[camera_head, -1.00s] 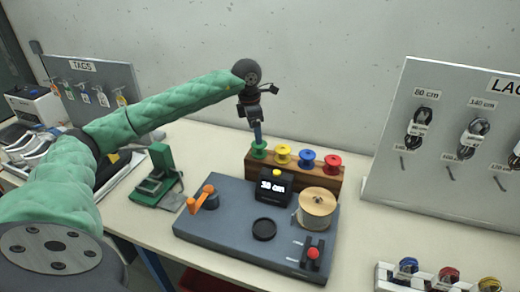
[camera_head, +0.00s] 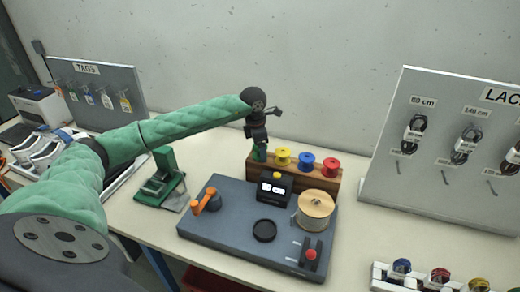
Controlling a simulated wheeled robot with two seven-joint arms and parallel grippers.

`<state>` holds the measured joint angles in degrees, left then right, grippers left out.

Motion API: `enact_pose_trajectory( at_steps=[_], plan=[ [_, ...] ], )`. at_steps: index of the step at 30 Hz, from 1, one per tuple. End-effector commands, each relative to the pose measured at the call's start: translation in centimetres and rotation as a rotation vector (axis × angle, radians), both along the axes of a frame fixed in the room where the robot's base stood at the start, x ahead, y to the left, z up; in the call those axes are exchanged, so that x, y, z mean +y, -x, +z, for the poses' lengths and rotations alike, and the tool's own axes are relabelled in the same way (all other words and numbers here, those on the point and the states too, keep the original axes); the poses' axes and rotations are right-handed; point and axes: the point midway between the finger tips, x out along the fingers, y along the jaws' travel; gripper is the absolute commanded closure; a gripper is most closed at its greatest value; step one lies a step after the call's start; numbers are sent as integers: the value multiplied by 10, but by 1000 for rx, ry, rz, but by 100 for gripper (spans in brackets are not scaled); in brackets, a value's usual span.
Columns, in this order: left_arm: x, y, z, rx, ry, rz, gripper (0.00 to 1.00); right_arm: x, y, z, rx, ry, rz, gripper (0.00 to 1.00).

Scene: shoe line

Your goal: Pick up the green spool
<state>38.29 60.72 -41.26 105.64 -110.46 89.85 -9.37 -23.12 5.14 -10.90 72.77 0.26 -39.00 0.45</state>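The green spool (camera_head: 258,154) sits at the left end of the wooden spool rack (camera_head: 326,180), beside the yellow spool (camera_head: 283,155). My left gripper (camera_head: 259,146) points down right over the green spool. Its dark body and fingers cover the upper part of the spool. The fingers are too small and dark to tell whether they are open or shut, or whether they touch the spool. My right gripper is not in view.
A blue spool (camera_head: 307,161) and a red spool (camera_head: 330,165) stand on the same rack. In front is a grey board (camera_head: 235,240) with a small display (camera_head: 273,187), a tan spool (camera_head: 316,207) and an orange-handled part (camera_head: 207,200). A lace panel (camera_head: 385,170) stands at right.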

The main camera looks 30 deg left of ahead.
Motion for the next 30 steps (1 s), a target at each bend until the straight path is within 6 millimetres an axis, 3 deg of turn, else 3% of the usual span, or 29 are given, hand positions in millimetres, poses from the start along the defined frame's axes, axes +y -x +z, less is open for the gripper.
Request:
enact_pose_trajectory(
  at_steps=[9, 17, 30],
  plan=[
    [0, 0, -4, 1, -1, 0, 23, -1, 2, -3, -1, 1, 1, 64],
    [0, 0, -3, 1, -1, 0, 71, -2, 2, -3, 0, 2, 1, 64],
    [0, -1, 2, -1, -1, 0, 71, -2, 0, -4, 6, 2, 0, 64]
  ],
)
